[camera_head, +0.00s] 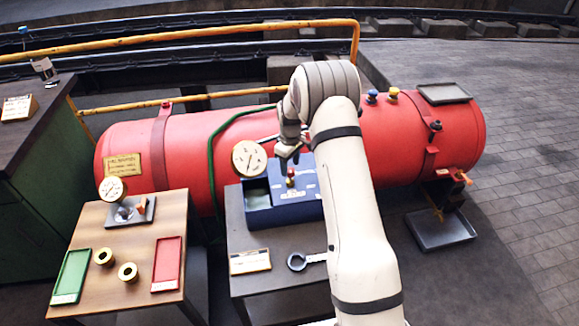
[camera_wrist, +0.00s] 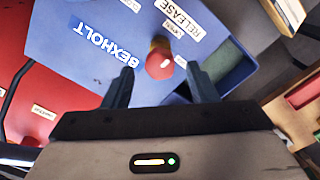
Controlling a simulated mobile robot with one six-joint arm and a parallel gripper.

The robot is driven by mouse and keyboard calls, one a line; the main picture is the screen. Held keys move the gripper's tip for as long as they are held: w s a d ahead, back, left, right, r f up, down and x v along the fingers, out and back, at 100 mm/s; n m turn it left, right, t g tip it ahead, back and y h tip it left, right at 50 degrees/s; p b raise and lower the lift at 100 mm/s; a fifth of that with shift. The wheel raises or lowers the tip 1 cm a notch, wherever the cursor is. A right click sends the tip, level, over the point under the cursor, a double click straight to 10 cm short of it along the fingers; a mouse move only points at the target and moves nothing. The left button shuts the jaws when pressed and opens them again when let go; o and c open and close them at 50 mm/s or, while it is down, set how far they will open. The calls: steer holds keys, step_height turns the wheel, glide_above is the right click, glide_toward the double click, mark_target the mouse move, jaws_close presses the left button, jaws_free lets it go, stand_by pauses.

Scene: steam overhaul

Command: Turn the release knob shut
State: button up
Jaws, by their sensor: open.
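The release knob is a small red knob (camera_wrist: 160,58) with a white mark on its top, on a blue box (camera_wrist: 75,55) lettered BEXHOLT; a RELEASE label (camera_wrist: 180,14) is beside it. In the head view the knob (camera_head: 290,180) stands on the blue box (camera_head: 296,212), just below my gripper (camera_head: 288,152). In the wrist view my gripper (camera_wrist: 160,70) is open, with one finger on each side of the knob. I see gaps between the fingers and the knob; how far the fingertips are above the box top is hard to tell.
The blue box has an open compartment (camera_wrist: 227,64) beside the right finger. A large gauge (camera_head: 249,158) stands at the box's back left. A red boiler (camera_head: 410,140) lies close behind. A ring-ended tool (camera_head: 298,262) and a card (camera_head: 250,262) lie in front on the bench.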

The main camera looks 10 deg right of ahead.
steer(key=shift+f, duration=0.85)
steer(key=shift+c, duration=0.4)
steer(key=c, duration=0.9)
